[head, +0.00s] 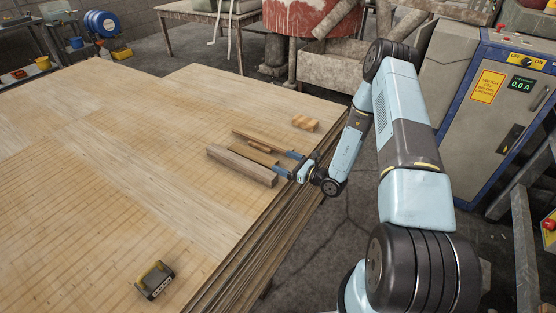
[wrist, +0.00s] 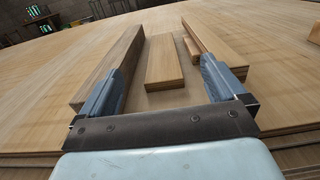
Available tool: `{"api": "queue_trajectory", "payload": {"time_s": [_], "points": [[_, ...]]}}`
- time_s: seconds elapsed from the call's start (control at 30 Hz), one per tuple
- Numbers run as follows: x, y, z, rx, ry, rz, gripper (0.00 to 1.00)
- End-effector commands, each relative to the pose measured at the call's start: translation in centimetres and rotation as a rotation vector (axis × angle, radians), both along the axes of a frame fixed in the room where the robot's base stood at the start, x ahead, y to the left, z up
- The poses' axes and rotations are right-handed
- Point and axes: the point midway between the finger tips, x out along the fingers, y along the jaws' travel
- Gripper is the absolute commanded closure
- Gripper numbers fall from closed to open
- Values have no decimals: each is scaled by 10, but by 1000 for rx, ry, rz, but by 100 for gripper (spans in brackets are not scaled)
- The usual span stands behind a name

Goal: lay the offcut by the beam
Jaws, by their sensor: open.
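A thick greyish beam (head: 242,166) lies on the veneer stack near its right edge; in the wrist view the beam (wrist: 112,68) is at the left. A short flat wooden board, seemingly the offcut (head: 254,157), lies beside it with a gap. In the wrist view the offcut (wrist: 164,60) lies between my open fingers, touched by neither as far as I can see. My gripper (head: 282,163) is low over the stack's edge, its fingers spread on either side of the offcut's near end. The left finger is close along the beam; contact is unclear.
A long thin strip (head: 268,141) lies beyond the offcut, close to my right finger. A small wood piece (wrist: 191,47) lies between them. A wood block (head: 305,123) sits farther back. A yellow-and-black tool (head: 154,281) lies in front. The stack's left side is clear.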

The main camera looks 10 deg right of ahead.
Motion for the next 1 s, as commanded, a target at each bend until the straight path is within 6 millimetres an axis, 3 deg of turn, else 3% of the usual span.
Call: {"api": "queue_trajectory", "payload": {"time_s": [0.3, 0.5, 0.83, 1.0], "points": [[-38, -48, -1, 1, 2, -3, 3], [-52, -65, -1, 1, 0, 0, 3], [-56, -69, 4, -3, -9, 14, 3], [-54, -61, 39, -37, -58, 105, 3]]}}
